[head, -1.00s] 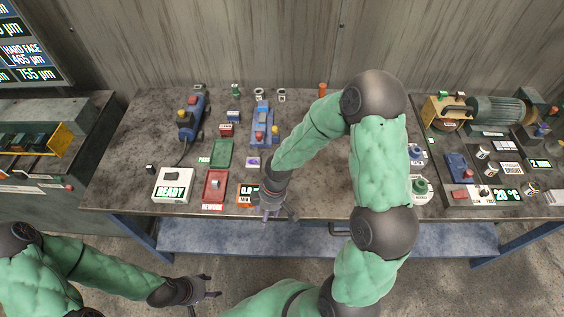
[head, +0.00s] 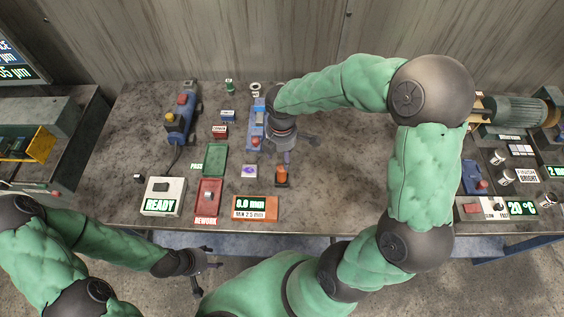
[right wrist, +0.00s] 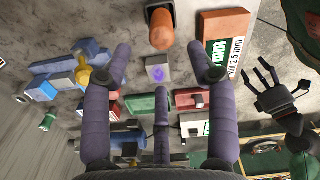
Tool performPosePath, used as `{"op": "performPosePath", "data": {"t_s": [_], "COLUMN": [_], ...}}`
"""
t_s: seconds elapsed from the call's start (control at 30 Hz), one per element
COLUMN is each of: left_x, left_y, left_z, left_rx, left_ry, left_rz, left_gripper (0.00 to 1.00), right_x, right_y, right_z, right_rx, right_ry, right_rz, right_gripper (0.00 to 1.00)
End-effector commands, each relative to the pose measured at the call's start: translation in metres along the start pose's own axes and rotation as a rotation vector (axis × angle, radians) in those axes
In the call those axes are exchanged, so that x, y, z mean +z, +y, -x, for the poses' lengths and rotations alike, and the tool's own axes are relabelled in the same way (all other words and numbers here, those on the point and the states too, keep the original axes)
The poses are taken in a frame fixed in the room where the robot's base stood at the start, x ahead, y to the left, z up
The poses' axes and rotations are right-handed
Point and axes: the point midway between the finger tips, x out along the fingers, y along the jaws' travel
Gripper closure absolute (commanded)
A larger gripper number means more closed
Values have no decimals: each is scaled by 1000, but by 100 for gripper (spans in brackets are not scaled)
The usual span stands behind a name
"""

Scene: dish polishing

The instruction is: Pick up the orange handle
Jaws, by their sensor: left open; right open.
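The orange handle (head: 282,173) stands upright on a small dark base on the table, right of a small white block with a purple mark. In the right wrist view the orange handle (right wrist: 160,32) is at the top middle, beyond my fingertips. My right gripper (head: 288,152) is above the table, just behind the handle in the head view. Its fingers are spread and empty, and they show in the right wrist view (right wrist: 163,62) apart from the handle. My left gripper (head: 208,268) is open and empty, in front of the table's front edge.
An orange gauge box (head: 256,208) lies in front of the handle. Left are a red REWORK tray (head: 208,196), a green PASS tray (head: 214,159), and a white READY box (head: 163,196). A blue fixture (head: 257,128) stands behind. Table right of the handle is bare.

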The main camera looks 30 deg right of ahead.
Motion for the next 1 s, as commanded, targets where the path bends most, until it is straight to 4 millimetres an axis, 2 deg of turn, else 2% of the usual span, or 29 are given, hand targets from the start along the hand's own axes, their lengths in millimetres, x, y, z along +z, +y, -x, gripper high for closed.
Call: {"op": "performPosePath", "data": {"t_s": [0.3,0.57,0.9,1.0], "left_x": [0,0,0,0], "left_y": [-3,-4,-7,-8], "left_z": [-9,-10,-20,-21], "left_rx": [0,0,0,0], "left_ry": [-1,-1,-1,-1], "left_rz": [1,1,1,0], "left_gripper": [41,41,41,41], "right_x": [0,0,0,0], "right_y": [0,0,0,1], "right_z": [-45,-58,-101,-106], "right_rx": [-3,-3,-3,-1], "right_ry": [0,1,0,1], "right_rz": [-1,-1,-1,-1], "right_gripper": [42,42,42,42]}}
